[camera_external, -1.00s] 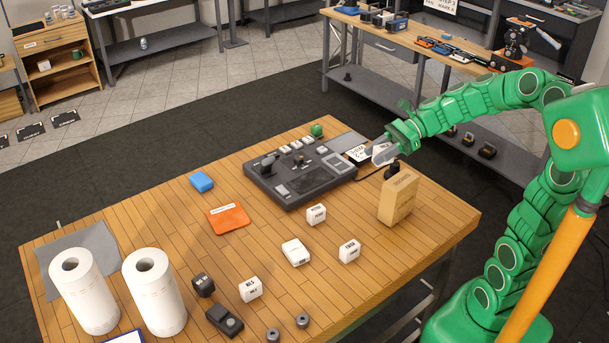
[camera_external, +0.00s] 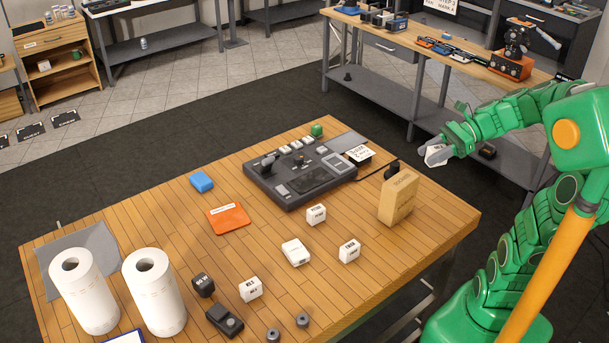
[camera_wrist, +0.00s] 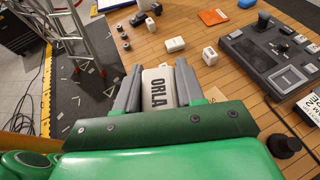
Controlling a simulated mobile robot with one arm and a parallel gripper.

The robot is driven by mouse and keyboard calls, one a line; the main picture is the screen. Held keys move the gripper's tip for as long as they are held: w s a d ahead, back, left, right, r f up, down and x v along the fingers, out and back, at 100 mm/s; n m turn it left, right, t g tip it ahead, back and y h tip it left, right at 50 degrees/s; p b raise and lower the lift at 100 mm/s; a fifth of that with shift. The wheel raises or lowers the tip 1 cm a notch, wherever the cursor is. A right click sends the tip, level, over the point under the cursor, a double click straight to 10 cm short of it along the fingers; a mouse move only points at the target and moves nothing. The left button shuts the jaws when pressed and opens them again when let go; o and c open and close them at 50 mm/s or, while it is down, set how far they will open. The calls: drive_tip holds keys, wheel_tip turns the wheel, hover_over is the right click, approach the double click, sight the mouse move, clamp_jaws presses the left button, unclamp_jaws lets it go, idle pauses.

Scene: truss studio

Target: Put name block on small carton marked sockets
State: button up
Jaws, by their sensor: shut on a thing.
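My gripper (camera_external: 437,153) is shut on a white name block (camera_external: 438,150), held in the air off the table's far right edge. In the wrist view the block (camera_wrist: 158,87) sits between the two grey fingers, with black letters reading "ORLA". The small tan carton (camera_external: 396,200) stands upright near the table's right edge, below and left of my gripper in the external view. Its marking is too small to read. In the wrist view only a tan sliver of it (camera_wrist: 213,97) shows beside the right finger.
Several white lettered blocks, one of them this one (camera_external: 316,214), stand on the wooden table (camera_external: 270,275). A dark console (camera_external: 290,185) and a lettered black-and-white sign (camera_external: 360,154) are left of the carton. Paper rolls (camera_external: 155,292) stand at the front left.

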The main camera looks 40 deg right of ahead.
drive_tip(key=shift+s+d, duration=0.6)
drive_tip(key=shift+s, duration=0.8)
hover_over(397, 180)
drive_tip(key=s, duration=0.1)
wheel_tip(397, 180, down, 8)
drive_tip(key=shift+s+f, duration=0.15)
drive_tip(key=shift+w+f+m+t, duration=0.3)
drive_tip(key=shift+w+f+t, duration=0.1)
drive_tip(key=shift+w+f, duration=0.35)
drive_tip(key=shift+s+f, duration=0.1)
drive_tip(key=shift+f, duration=1.5)
drive_tip(key=shift+f, duration=0.15)
drive_tip(key=o, duration=1)
drive_tip(key=shift+o, duration=0.2)
